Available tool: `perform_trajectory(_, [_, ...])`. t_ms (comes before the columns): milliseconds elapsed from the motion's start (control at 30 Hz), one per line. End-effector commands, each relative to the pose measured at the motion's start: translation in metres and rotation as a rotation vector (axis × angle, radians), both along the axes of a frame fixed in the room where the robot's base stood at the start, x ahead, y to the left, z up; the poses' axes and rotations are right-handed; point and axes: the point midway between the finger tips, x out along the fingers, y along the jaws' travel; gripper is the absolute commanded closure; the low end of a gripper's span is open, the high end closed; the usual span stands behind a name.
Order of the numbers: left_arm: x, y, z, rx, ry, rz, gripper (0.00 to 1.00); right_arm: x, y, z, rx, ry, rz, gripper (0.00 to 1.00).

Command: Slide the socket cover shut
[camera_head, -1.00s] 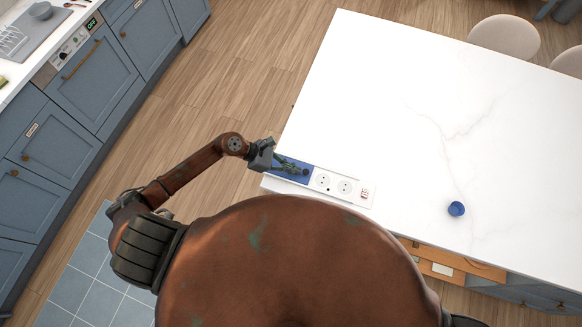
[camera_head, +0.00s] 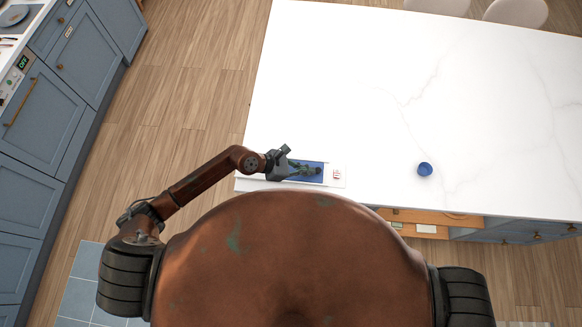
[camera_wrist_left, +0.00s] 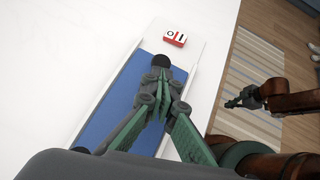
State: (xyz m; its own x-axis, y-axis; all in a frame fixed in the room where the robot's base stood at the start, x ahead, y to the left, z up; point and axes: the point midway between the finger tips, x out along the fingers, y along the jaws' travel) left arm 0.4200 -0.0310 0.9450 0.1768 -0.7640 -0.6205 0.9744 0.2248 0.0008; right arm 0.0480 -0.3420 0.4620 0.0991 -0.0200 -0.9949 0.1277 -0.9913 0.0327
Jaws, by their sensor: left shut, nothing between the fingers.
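The blue socket cover (camera_head: 308,178) lies in a white strip (camera_head: 337,184) along the counter's near edge. Its right end is close to the red-and-white switch (camera_head: 337,174), and no socket holes show. In the left wrist view the cover (camera_wrist_left: 103,112) is a blue panel between two white rails, with a dark round knob (camera_wrist_left: 162,60) at its far end. My left gripper (camera_head: 317,170) is shut and empty over the cover; its tips (camera_wrist_left: 161,75) are right by the knob, contact unclear. My right gripper (camera_wrist_left: 236,101) shows small in the left wrist view, its jaws unclear.
A blue cup (camera_head: 425,169) stands on the white counter (camera_head: 350,90) to the right of the strip. The counter beyond the strip is clear. An open wooden drawer (camera_head: 410,216) sticks out below the near edge.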

Motion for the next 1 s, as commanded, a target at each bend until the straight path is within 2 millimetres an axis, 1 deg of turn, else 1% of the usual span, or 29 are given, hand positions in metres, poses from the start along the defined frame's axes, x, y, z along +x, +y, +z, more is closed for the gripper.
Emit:
perform_trajectory(33, [-0.001,-0.007,0.001,0.000,0.001,-0.001,1.00,0.000,0.000,0.002,0.000,0.000,0.000,1.00])
perform_trajectory(100, [-0.001,-0.013,0.000,0.000,0.001,-0.001,1.00,0.000,0.000,0.002,0.000,0.000,0.000,1.00])
perform_trajectory(200, [-0.001,-0.018,0.000,0.001,0.000,0.000,1.00,0.000,0.000,0.003,0.000,0.000,0.000,1.00])
perform_trajectory(633, [-0.001,-0.020,0.000,0.000,0.002,-0.001,1.00,0.000,0.001,0.002,0.001,0.000,-0.001,1.00])
perform_trajectory(767, [-0.002,-0.013,0.005,0.001,0.001,-0.002,1.00,0.000,0.003,0.006,0.003,-0.001,-0.001,1.00])
perform_trajectory(1000, [-0.008,0.017,0.033,0.003,0.000,-0.012,1.00,0.001,0.004,0.018,0.004,-0.002,-0.002,1.00])
